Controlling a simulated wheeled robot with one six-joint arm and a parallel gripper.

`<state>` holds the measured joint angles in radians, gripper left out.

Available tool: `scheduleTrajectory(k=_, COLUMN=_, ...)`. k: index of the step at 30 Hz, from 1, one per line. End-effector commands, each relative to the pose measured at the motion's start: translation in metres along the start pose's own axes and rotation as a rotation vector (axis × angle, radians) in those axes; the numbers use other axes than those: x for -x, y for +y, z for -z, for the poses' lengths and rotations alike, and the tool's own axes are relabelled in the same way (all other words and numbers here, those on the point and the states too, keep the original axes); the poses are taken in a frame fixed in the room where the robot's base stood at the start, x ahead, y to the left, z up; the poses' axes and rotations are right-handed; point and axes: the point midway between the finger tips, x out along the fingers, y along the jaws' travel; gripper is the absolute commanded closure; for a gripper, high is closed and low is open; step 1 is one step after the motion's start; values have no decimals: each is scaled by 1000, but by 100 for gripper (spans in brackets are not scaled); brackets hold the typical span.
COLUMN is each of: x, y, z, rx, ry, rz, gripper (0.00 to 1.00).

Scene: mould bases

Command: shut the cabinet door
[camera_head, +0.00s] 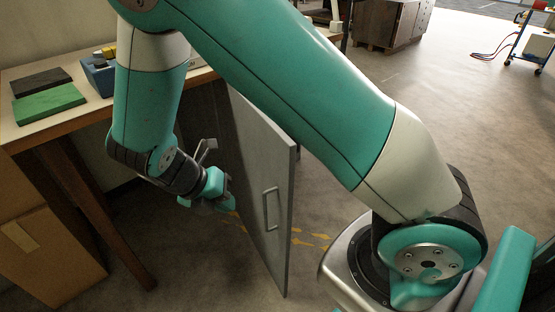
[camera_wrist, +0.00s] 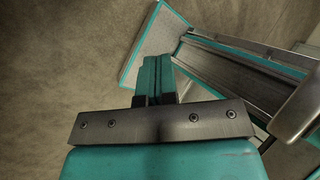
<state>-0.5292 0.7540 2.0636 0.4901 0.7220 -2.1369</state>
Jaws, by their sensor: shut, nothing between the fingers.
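The cabinet door (camera_head: 262,165) is a grey upright panel in the middle of the head view. It stands open, swung out from beneath the bench. A bar handle (camera_head: 271,208) is on the face turned towards the camera, near the door's near edge. The cabinet body is mostly hidden behind the door and my arm.
A wooden bench (camera_head: 60,129) at the left carries a green block (camera_head: 49,104), a dark block (camera_head: 41,82) and a blue box (camera_head: 98,76). A cardboard box (camera_head: 45,245) stands at the lower left. Open floor lies right of the door, with yellow markings (camera_head: 312,238).

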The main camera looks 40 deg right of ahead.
Motion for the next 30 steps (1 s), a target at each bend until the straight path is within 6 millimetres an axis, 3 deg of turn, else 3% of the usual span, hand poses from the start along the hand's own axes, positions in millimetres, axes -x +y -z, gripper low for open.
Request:
scheduleTrajectory(k=1, x=10, y=-10, z=-7, rx=111, ry=-33, rz=58, gripper=100)
scheduleTrajectory(k=3, x=7, y=-12, z=-12, rx=244, ry=-67, rz=122, gripper=100)
scheduleTrajectory(k=9, x=-2, y=-16, z=-20, rx=442, ry=-107, rz=224, gripper=100)
scheduleTrajectory(k=14, x=-19, y=-18, z=-22, rx=464, ry=-107, rz=237, gripper=100)
scheduleTrajectory(k=27, x=-106, y=-36, z=-35, rx=460, ry=-103, rz=236, gripper=100)
scheduleTrajectory(k=30, x=-111, y=-50, z=-43, rx=459, ry=-104, rz=234, gripper=100)
